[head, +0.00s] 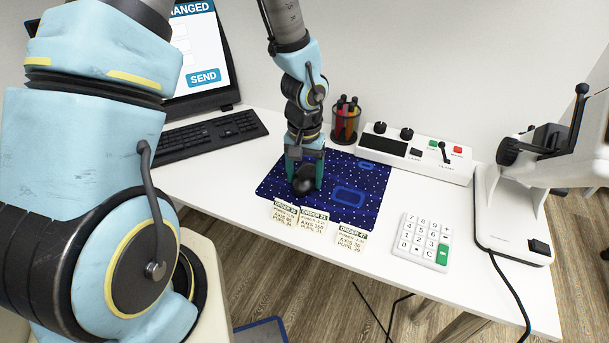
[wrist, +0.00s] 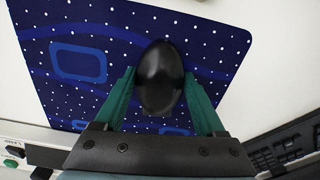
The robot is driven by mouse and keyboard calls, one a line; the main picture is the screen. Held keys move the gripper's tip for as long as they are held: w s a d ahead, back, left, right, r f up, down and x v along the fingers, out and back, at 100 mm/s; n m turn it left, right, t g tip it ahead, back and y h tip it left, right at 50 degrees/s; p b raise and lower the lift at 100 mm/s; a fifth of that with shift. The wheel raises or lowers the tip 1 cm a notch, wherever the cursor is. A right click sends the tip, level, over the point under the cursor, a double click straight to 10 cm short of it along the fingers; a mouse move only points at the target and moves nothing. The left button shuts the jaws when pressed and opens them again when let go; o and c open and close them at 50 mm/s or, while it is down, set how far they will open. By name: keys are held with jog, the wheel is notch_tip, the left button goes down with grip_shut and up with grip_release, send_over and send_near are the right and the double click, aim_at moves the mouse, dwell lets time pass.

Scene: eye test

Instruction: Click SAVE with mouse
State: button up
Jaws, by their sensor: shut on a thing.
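The black mouse (head: 304,181) sits on the dark blue mouse pad (head: 372,178) with white dots. My gripper (head: 305,172) points down over the pad, with its green fingers on either side of the mouse and shut on it. In the wrist view the mouse (wrist: 159,75) is between the two green fingers (wrist: 160,95). The screen (head: 200,50) at the upper left shows a blue SEND button (head: 203,77) and part of a heading ending in "ANGED". My own arm hides the left part of the screen. I see no SAVE button and no pointer.
A black keyboard (head: 205,137) lies left of the pad. Order cards (head: 314,218) lie at its front edge. A white keypad (head: 423,241), a control box (head: 440,160), a pen cup (head: 345,125) and a white eye-test device (head: 510,220) stand to the right and behind.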

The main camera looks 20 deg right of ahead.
aim_at(304, 175)
jog(key=shift+c, duration=1.4)
jog(key=o, duration=1.3)
jog(key=shift+c, duration=0.2)
notch_tip(304, 175, up, 11)
jog(key=shift+f, duration=0.1)
jog(key=a+r+n, duration=0.3)
jog(key=a, duration=0.9)
jog(key=w+a+r+n+t, duration=0.1)
jog(key=a+r+n, duration=0.2)
jog(key=a, duration=1)
jog(key=shift+w+a+r+t, duration=0.15)
jog(key=shift+w+t, duration=0.05)
jog(key=shift+t, duration=0.1)
